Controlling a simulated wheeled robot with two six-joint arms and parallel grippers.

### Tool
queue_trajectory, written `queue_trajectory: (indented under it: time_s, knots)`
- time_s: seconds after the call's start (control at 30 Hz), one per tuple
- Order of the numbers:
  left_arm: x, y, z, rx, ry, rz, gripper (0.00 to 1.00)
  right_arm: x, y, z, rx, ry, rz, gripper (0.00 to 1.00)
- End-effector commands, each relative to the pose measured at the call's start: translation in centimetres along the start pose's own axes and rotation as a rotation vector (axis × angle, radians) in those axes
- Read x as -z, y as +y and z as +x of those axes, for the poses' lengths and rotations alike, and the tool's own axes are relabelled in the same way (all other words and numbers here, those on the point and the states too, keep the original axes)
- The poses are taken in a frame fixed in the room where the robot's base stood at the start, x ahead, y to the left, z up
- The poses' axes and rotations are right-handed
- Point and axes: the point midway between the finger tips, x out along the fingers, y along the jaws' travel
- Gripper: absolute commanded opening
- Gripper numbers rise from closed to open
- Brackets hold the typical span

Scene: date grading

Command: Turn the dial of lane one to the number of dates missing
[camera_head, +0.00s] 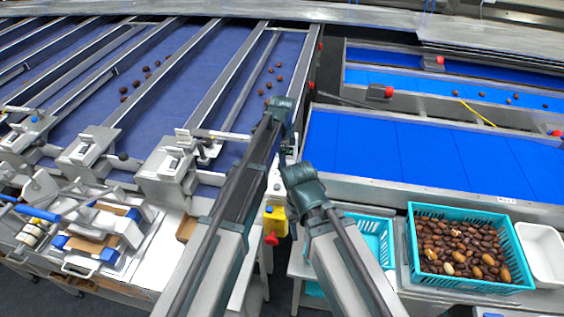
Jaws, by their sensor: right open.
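Blue lanes (95,122) run away from me on the left, parted by metal rails. Small dark dates (147,72) lie scattered on them, and a few lie on the lane nearest my arms (268,84). Metal units with dark knobs (123,157) stand at the near ends of the lanes. I cannot make out a numbered dial or which lane is lane one. My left gripper (286,140) is beside the right edge of the lanes, its fingers too small to read. My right gripper (290,163) is just below it, open, with nothing visible in it.
A wide blue belt (420,150) lies to the right. A teal crate (412,248) full of dates stands at the lower right beside a white tray (541,252). Another teal crate (380,236) is partly behind my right arm. A yellow box with a red button (274,220) sits between my arms.

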Motion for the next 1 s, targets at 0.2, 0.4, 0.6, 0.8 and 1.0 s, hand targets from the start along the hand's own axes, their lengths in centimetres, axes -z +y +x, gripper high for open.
queue_trajectory:
  time_s: [0.2, 0.4, 0.6, 0.8, 1.0]
  knots:
    - [0.00, 0.00, 0.00, 0.000, 0.000, 0.000, 0.24, 0.00, 0.00, 0.00, 0.000, 0.000, 0.000, 0.50]
    - [0.00, -0.01, 0.00, 0.000, 0.000, 0.000, 0.00, 0.00, 0.00, 0.00, 0.000, 0.000, 0.000, 0.50]
    - [0.00, 0.00, 0.00, 0.000, 0.000, -0.009, 0.00, 0.00, 0.00, 0.00, 0.000, 0.000, 0.000, 0.50]
    - [0.00, 0.00, 0.00, 0.000, 0.000, -0.079, 0.00, 0.00, 0.00, 0.00, 0.000, 0.000, 0.000, 0.50]
    - [0.00, 0.02, 0.00, 0.000, 0.000, -0.229, 0.00, 0.00, 0.00, 0.00, 0.000, 0.000, 0.000, 0.50]
